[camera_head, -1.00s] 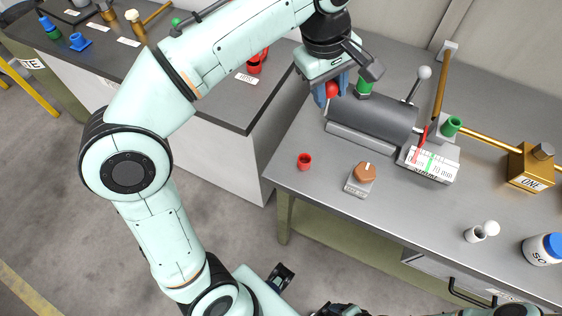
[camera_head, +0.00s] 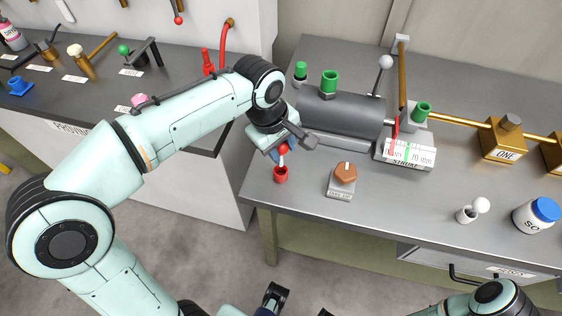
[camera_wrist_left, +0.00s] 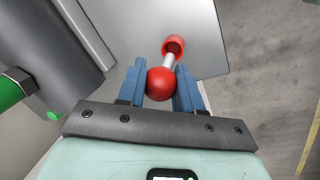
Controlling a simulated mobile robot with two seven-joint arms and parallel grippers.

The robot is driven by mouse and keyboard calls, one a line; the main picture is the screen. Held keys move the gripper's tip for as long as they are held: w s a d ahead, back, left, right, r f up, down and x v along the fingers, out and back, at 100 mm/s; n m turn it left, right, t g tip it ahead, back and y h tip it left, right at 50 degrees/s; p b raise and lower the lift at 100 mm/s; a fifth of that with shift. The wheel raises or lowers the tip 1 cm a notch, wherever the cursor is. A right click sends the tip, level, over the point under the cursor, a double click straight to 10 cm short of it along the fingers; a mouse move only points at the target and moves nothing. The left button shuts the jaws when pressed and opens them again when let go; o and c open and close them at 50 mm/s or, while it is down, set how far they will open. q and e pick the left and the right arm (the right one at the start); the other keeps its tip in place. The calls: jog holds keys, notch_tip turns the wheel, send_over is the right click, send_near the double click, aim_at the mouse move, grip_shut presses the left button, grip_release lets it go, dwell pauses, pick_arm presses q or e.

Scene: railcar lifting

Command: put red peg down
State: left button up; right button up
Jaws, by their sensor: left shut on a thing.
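The red peg has a round red head (camera_head: 284,150) and a pale shaft. My left gripper (camera_head: 280,146) is shut on its head, which shows between the blue fingers in the left wrist view (camera_wrist_left: 161,84). The shaft points down to the small red socket (camera_head: 280,175) near the bench's left front edge. In the left wrist view the shaft's tip meets the mouth of the red socket (camera_wrist_left: 174,45); how deep it sits is hidden. Dark parts at the bottom edge of the head view may be my right gripper (camera_head: 272,297), mostly cut off.
A grey cylinder (camera_head: 340,113) with green fittings stands behind the socket. A brown hexagonal knob on a block (camera_head: 342,180) is to its right. A white-ball peg (camera_head: 480,205) and a blue-lidded jar (camera_head: 537,215) stand farther right. Bare bench lies between them.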

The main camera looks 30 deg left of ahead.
aim_at(281, 165)
pick_arm(q)
jog(key=shift+s+a+b+x, duration=0.1)
jog(key=shift+s+b+x, duration=0.05)
jog(key=shift+x, duration=0.65)
jog(key=shift+s+a+b+x, duration=0.1)
jog(key=shift+s+b+x, duration=0.1)
jog(key=shift+x, duration=0.65)
jog(key=shift+s+b+x, duration=0.1)
jog(key=shift+b+x, duration=0.05)
jog(key=shift+x, duration=0.65)
jog(key=shift+f, duration=0.15)
jog(key=shift+f, duration=0.15)
jog(key=o, duration=1.1)
jog(key=shift+c, duration=0.2)
jog(key=shift+r, duration=0.55)
jog(key=p+v, duration=0.2)
jog(key=v, duration=0.9)
jog(key=shift+r, duration=0.15)
